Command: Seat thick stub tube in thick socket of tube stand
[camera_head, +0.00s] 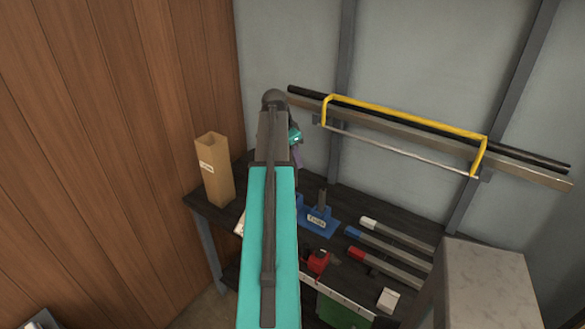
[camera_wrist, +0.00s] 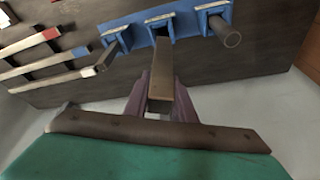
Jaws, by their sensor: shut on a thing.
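The blue tube stand (camera_head: 312,224) with a white label stands on the dark bench, right of my arm. In the wrist view the tube stand (camera_wrist: 190,48) runs across the top. A square tube (camera_wrist: 105,58) sits at its left socket and a round tube (camera_wrist: 229,37) at its right one. My gripper (camera_wrist: 160,86) is shut on a grey-brown square stub tube (camera_wrist: 161,65), which points toward the middle socket. I cannot tell whether the tube's far end touches or enters it. In the head view my arm hides most of the gripper and the held tube.
Several bars with white, blue and red ends (camera_head: 397,235) lie right of the stand. A red tool (camera_head: 318,262) and a small white block (camera_head: 388,299) are nearer. A tall cardboard box (camera_head: 215,170) stands left. A yellow-framed rack (camera_head: 405,118) is on the wall.

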